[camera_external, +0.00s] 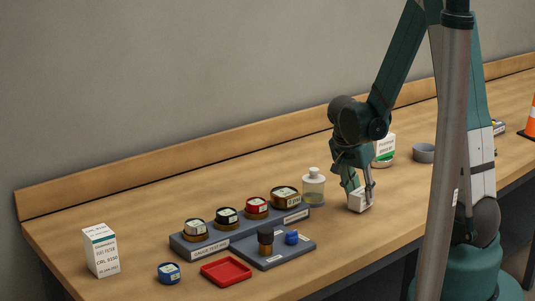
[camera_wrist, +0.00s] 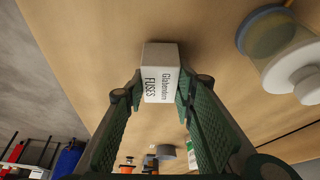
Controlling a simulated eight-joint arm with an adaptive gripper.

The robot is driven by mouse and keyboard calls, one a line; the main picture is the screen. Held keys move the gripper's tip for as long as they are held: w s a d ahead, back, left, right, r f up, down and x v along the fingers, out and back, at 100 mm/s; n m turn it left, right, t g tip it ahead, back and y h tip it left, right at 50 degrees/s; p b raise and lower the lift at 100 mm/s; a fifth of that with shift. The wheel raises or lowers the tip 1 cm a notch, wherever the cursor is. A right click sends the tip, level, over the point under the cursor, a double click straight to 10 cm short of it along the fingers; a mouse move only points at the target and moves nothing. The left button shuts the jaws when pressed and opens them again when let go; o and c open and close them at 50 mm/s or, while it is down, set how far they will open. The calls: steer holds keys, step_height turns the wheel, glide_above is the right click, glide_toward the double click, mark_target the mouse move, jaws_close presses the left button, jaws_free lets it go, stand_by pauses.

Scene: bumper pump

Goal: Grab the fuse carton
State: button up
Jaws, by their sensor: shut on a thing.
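The fuse carton is a small white box (camera_wrist: 160,75) with "FUSES" printed on it in the wrist view. In the external view the fuse carton (camera_external: 360,201) sits low at the bench top, right of the clear bottle. My gripper (camera_external: 361,188) points down over it, with a finger on each side. In the wrist view the gripper's green fingertips (camera_wrist: 160,94) press against the carton's two sides. Whether the carton touches the bench is hard to tell.
A clear bottle with a white cap (camera_external: 313,187) stands just left of my gripper. A grey rack (camera_external: 215,238), red tray (camera_external: 226,271) and tall white carton (camera_external: 101,252) stand left.

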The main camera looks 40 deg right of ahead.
mark_target(362, 191)
steer(key=shift+r+p, duration=0.7)
steer(key=shift+r, duration=3.8)
steer(key=shift+d+r, duration=0.1)
